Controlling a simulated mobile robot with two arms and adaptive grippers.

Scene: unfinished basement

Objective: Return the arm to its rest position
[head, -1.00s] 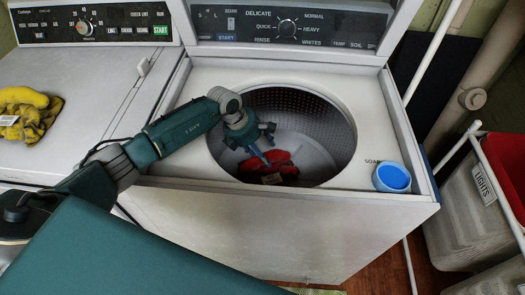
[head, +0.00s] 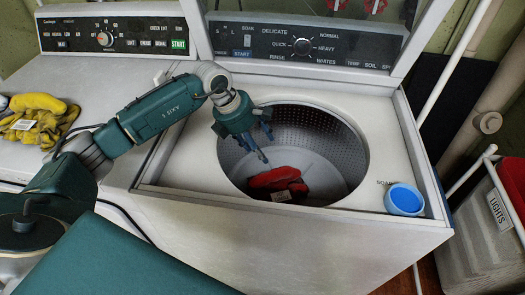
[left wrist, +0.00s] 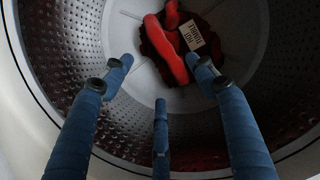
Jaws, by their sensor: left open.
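My left gripper (head: 260,143) is open and empty, pointing down over the left side of the open washer drum. In the left wrist view, its blue fingers (left wrist: 162,90) are spread apart with nothing between them. A red and dark cloth item (head: 278,181) with a white tag lies at the bottom of the drum, below and apart from the fingers. It also shows in the left wrist view (left wrist: 175,45), where the tag carries printed text. My left arm (head: 160,112) reaches in from the left. My right gripper is not in view.
The washer's drum (head: 345,160) is open with its lid raised. A blue cup (head: 404,199) stands on the washer's front right corner. Yellow gloves (head: 38,122) lie on the left machine. A hamper marked LIGHTS (head: 478,225) stands at the right.

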